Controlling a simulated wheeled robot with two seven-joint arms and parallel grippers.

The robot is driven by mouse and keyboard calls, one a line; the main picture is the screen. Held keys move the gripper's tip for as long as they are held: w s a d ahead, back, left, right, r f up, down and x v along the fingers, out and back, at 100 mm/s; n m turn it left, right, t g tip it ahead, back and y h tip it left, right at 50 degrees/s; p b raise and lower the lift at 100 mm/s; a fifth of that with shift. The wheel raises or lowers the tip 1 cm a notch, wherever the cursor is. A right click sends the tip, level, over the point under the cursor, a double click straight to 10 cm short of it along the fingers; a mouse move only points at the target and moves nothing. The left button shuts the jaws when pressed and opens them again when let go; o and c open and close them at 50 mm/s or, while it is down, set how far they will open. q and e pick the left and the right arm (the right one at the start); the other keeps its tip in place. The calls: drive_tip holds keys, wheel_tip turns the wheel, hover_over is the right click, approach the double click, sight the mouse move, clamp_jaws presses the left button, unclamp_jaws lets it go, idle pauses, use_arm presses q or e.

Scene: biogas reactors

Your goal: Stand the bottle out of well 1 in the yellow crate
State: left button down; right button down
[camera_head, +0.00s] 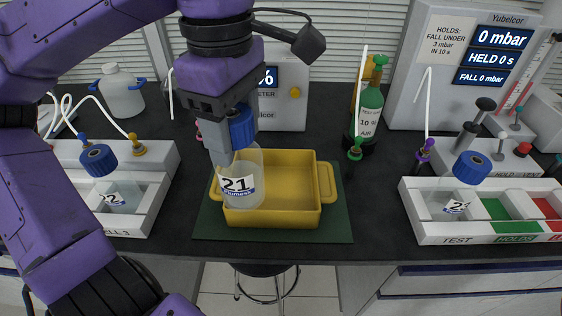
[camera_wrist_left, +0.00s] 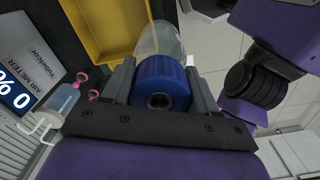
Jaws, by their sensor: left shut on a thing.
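The bottle labelled 21 (camera_head: 240,185), clear with a blue cap, is upright at the left end of the yellow crate (camera_head: 294,212). Its lower part appears to be inside the crate; whether its base touches the floor is hidden. My left gripper (camera_head: 232,140) is shut on the bottle at its blue cap. In the left wrist view the blue cap (camera_wrist_left: 160,84) sits between the two fingers, with the clear bottle body beyond it and the yellow crate (camera_wrist_left: 97,28) beside it. My right gripper is not in view.
The crate stands on a green mat (camera_head: 338,222). Bottle 22 (camera_head: 118,195) is in the white block at left. Bottle 23 (camera_head: 452,205) is in the test tray (camera_head: 425,226) at right. The crate's right side is empty.

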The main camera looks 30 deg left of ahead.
use_arm(q)
drive_tip(key=w+a+f, duration=0.1)
drive_tip(key=w+f, duration=0.9)
drive_tip(key=f, duration=0.1)
drive_tip(key=shift+w+a+f, duration=0.35)
drive_tip(key=shift+w+a, duration=0.05)
drive_tip(key=shift+b, duration=0.3)
drive_tip(key=shift+c, duration=1.5)
unclamp_jaws()
drive_tip(key=shift+f, duration=0.15)
wheel_tip(320, 180, up, 12)
drive_tip(key=p, duration=0.2)
drive_tip(key=shift+r, duration=0.2)
